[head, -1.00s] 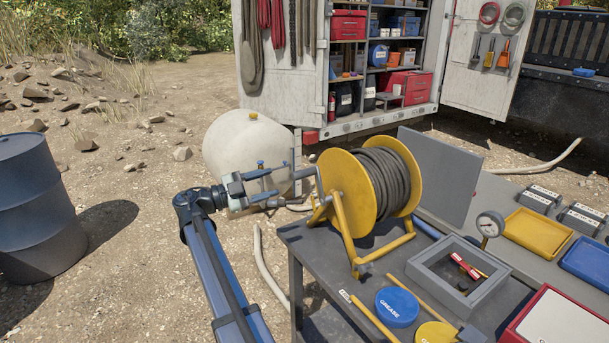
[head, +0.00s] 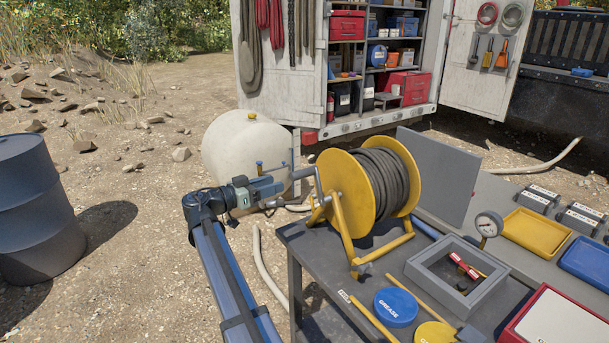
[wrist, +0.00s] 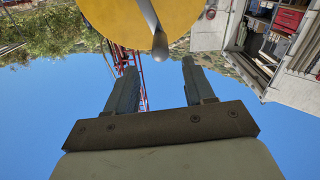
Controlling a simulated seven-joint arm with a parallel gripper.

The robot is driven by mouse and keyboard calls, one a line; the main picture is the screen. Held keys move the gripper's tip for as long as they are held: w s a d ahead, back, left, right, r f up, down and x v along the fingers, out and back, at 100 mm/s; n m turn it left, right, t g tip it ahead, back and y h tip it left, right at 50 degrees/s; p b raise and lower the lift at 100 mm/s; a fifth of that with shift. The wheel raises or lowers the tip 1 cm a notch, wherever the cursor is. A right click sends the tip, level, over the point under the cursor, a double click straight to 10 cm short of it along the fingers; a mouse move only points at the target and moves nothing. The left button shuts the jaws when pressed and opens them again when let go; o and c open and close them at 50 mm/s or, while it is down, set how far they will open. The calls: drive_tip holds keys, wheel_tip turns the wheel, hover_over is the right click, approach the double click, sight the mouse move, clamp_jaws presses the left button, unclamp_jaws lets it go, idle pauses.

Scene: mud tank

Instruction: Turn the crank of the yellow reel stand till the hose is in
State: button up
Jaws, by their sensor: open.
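The yellow reel stand (head: 345,225) stands on the grey workbench, with dark hose (head: 386,178) wound on its drum. Its crank's grey handle (head: 302,173) sticks out to the left of the near yellow disc. My gripper (head: 280,186) is left of the handle and a little lower, apart from it, pointing towards the reel. In the wrist view my gripper (wrist: 160,68) is open, with its two fingers spread and nothing between them. The crank handle (wrist: 159,46) shows just beyond the fingertips, between their lines, before the yellow disc (wrist: 125,20). A loose hose end cannot be made out.
The workbench (head: 330,265) also holds a grey open box (head: 425,268), a blue grease tin (head: 396,307), a gauge (head: 489,224) and yellow bars. A pale tank (head: 235,150) stands behind my gripper. A pale hose (head: 266,265) lies on the ground beside the bench. A dark drum (head: 35,210) is far left.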

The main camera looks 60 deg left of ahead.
sight(305, 174)
drive_tip(key=w, duration=1.1)
drive_tip(key=shift+w, duration=0.4)
clamp_jaws()
